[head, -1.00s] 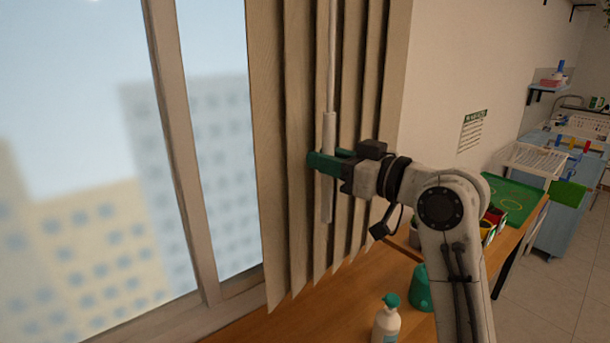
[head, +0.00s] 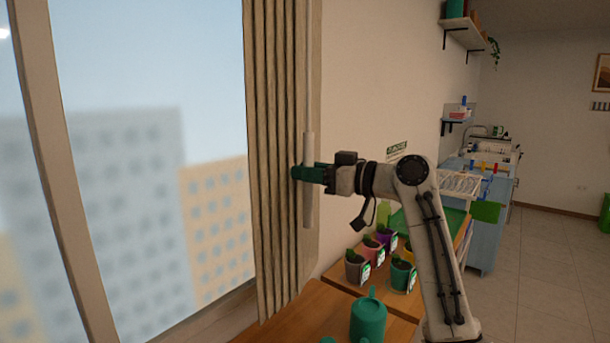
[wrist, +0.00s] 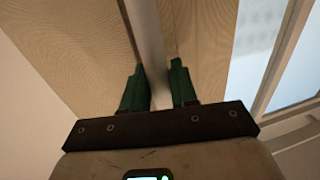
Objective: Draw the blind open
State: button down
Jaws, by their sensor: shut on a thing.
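The blind (head: 268,150) is a set of beige vertical slats, bunched closely together at the right side of the window in the head view. A pale wand (head: 308,205) hangs in front of the slats, with a thicker grip on its lower part. My gripper (head: 298,173), with green fingers, is shut on this grip. In the wrist view the wand (wrist: 150,50) runs between the two green fingers (wrist: 160,88), with beige slats (wrist: 70,45) behind it. The window glass (head: 150,90) left of the slats is uncovered.
A wooden table (head: 300,318) stands below, with a green watering can (head: 369,318) and several small potted plants (head: 373,250). A green tray (head: 420,222) lies farther back. A wall shelf (head: 465,32) is at upper right. The tiled floor (head: 535,245) at right is clear.

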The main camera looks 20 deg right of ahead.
jog(key=c, duration=1)
grip_release()
jog(key=b+v, duration=0.2)
jog(key=v, duration=0.8)
jog(key=shift+s+d, duration=0.25)
jog(key=shift+d, duration=0.05)
